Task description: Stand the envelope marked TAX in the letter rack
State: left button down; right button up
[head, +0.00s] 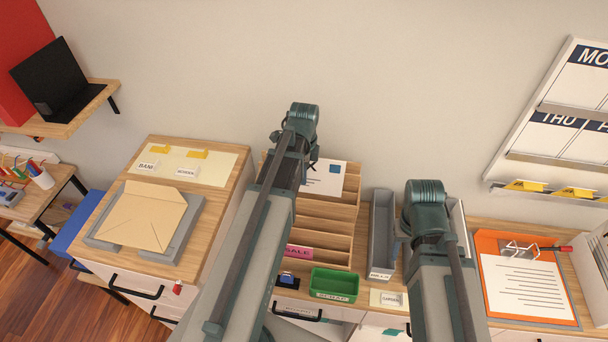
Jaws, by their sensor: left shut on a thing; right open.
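A white envelope (327,180) with a blue stamp shows at the upper part of the wooden letter rack (328,228). No TAX marking can be read on it. My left gripper (311,168) is shut at the envelope's left side, mostly hidden behind my own arm. I cannot tell whether the envelope's lower edge rests in a rack slot. The rack has several stepped slots, and my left arm covers its left part. A pink SALE piece (299,252) shows low in the rack. My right gripper (404,240) is open near the grey BILLS bin, its fingers mostly hidden.
The grey BILLS bin (382,225) stands right of the rack. A green tray (334,285) and a small blue-topped item (288,278) sit in front. A brown envelope (148,218) lies on a grey tray at left. An orange clipboard (490,245) lies at right.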

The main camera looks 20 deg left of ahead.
aim_at(304, 191)
pick_arm(q)
jog(key=shift+f+b, duration=3.6)
jog(key=shift+f, duration=0.45)
jog(key=c, duration=0.9)
grip_release()
jog(key=shift+c, duration=1.3)
jog(key=shift+o, duration=0.7)
jog(key=shift+r+p, duration=3)
jog(key=shift+r, duration=0.05)
